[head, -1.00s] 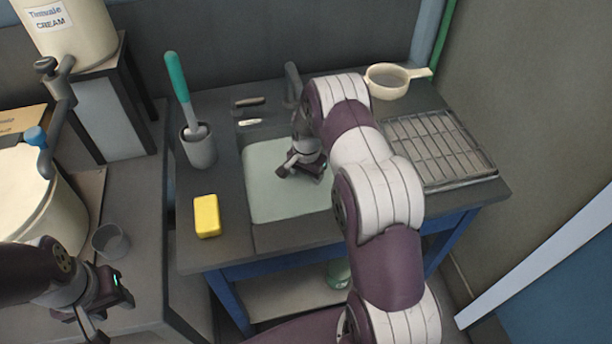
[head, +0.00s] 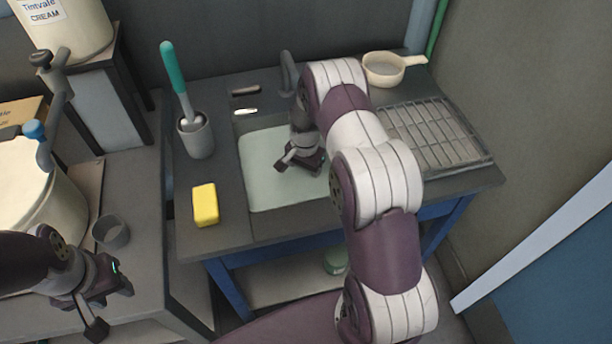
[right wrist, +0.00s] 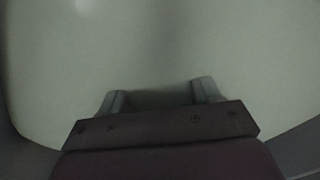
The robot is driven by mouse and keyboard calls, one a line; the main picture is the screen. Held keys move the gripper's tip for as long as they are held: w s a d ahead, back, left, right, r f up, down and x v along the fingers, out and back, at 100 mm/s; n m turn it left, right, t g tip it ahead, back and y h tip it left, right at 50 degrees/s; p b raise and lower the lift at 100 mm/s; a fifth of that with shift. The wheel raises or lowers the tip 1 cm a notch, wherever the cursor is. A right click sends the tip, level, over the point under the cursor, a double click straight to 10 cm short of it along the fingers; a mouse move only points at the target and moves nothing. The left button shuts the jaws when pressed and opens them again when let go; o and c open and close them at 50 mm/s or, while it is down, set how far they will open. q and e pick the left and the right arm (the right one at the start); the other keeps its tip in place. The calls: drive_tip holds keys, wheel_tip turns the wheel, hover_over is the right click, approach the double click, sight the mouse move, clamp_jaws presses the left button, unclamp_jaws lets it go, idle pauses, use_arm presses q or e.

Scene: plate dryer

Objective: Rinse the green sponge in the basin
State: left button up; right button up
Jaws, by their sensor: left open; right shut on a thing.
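The pale basin (head: 262,184) is sunk in the dark counter. My right gripper (head: 297,165) reaches down into it, under the tap. In the right wrist view its two fingers (right wrist: 158,97) are shut on a dark, dim block, taken as the green sponge (right wrist: 158,101); its colour is hard to tell there. The pale basin surface (right wrist: 160,45) fills the rest of that view. In the head view the sponge is hidden by the gripper. My left gripper (head: 112,303) is open and empty at the lower left, near the grey cup.
A yellow sponge (head: 205,205) lies left of the basin. A brush stands in a grey holder (head: 196,139). The tap (head: 288,72) is behind the basin. A cream strainer (head: 385,70) and a drying rack (head: 440,135) are right. A grey cup (head: 110,233) stands left.

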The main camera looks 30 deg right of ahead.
drive_tip(key=shift+r, duration=0.1)
wheel_tip(320, 180, up, 15)
drive_tip(key=p, duration=1.1)
